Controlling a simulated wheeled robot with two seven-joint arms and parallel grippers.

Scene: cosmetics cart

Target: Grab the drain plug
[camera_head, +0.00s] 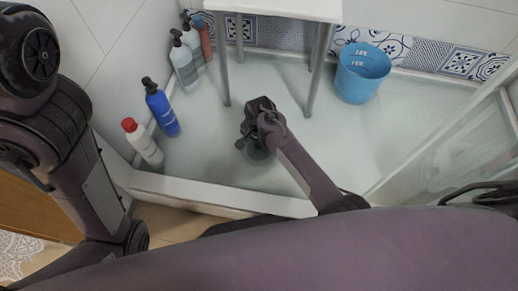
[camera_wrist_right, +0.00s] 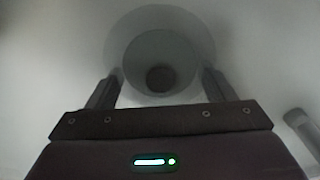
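The drain plug (camera_wrist_right: 160,56) shows in the right wrist view as a round grey disc with a dark round centre, inside a wider pale ring. My right gripper (camera_wrist_right: 161,76) is open, with one finger on each side of the plug's lower part in this view. Nothing is held between the fingers. In the head view my right gripper (camera_head: 248,142) points down at the shower floor and hides most of the drain, and only a grey edge of it (camera_head: 259,154) shows. Contact cannot be told. My left arm is at the left, its gripper out of view.
The shower tray (camera_head: 215,160) has a raised front edge. A white stool (camera_head: 285,8) stands behind the right gripper, its legs close. A blue bucket (camera_head: 362,75) is at the back right. Several bottles, including a blue one (camera_head: 162,110), line the left wall. A glass panel (camera_head: 445,145) is at right.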

